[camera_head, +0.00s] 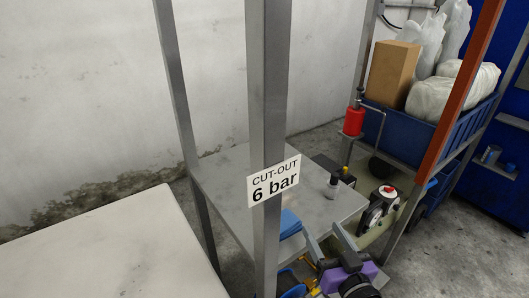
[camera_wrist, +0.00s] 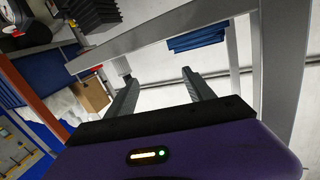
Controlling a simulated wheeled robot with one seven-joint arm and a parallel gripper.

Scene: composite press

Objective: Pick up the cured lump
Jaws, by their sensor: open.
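My gripper (camera_head: 322,232) is at the bottom of the head view, its two grey fingers apart over the near edge of a grey metal shelf (camera_head: 235,185). In the wrist view my gripper (camera_wrist: 157,75) is open, with nothing between its fingers. I cannot make out the cured lump for certain in either view. A small grey upright piece (camera_head: 332,187) stands on the shelf's right side, beyond my gripper; I cannot tell whether it is the lump. A blue object (camera_head: 290,223) lies at the shelf's near edge, partly hidden by the post.
A steel post (camera_head: 268,90) with a "CUT-OUT 6 bar" sign (camera_head: 274,181) stands left of my gripper. An orange-red post (camera_head: 462,90) is at the right. Behind is a blue bin (camera_head: 420,135) holding a cardboard box (camera_head: 392,70) and white bags. A pale tabletop (camera_head: 110,250) is clear.

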